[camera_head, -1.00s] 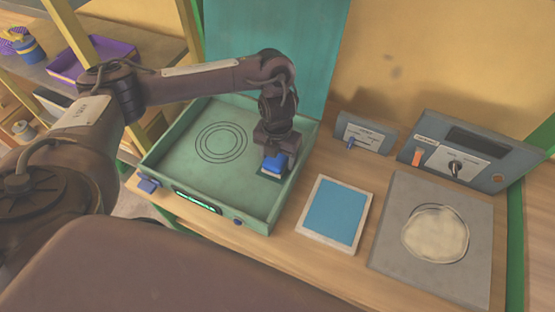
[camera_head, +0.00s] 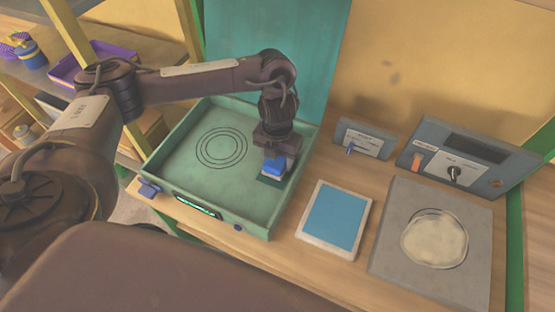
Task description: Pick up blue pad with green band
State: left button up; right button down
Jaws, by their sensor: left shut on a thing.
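The blue pad (camera_head: 274,166) is at the right side of the green tray, under my left gripper (camera_head: 277,155). My left gripper points down and is shut on it. The fingers and the pad's upper part are partly hidden. A dark green patch (camera_head: 269,181) shows just below the blue part; I cannot tell whether it is the pad's band or a shadow. I cannot tell whether the pad touches the tray floor. My right gripper is not in view.
The green tray (camera_head: 190,175) has raised walls and rings drawn on its floor. To its right are a white-framed blue panel (camera_head: 335,217), a grey plate with a pale disc (camera_head: 436,238) and two control boxes (camera_head: 365,139), (camera_head: 465,158). A shelf at left holds a purple tray (camera_head: 80,70).

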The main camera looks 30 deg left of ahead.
pick_arm(q)
notch_tip(320, 180, up, 18)
jog(key=p, duration=0.3)
jog(key=shift+r+p, duration=0.25)
jog(key=shift+p, duration=0.15)
